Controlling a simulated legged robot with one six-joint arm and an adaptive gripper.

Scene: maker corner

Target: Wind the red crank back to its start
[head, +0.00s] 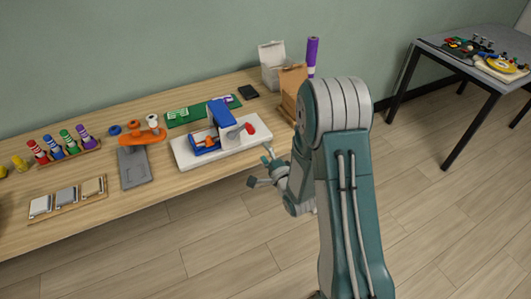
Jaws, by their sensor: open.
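The red crank (249,128) is a red knob on a grey arm at the right side of a small machine with a blue upright (220,113). The machine stands on a white base plate (245,143) on the wooden bench, near its front edge. A blue and orange part (205,142) sits at the machine's left. My gripper (259,169) is open and empty. In the picture it is just below and right of the crank, in front of the bench edge, apart from the crank. My arm fills the right middle of the view.
A brown paper bag (291,88), a white bag (271,62) and a purple-topped item (312,52) stand at the bench's right end, close behind my arm. Left are an orange tool (140,136), coloured markers (62,148) and a sample tray (68,198). The floor in front is clear.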

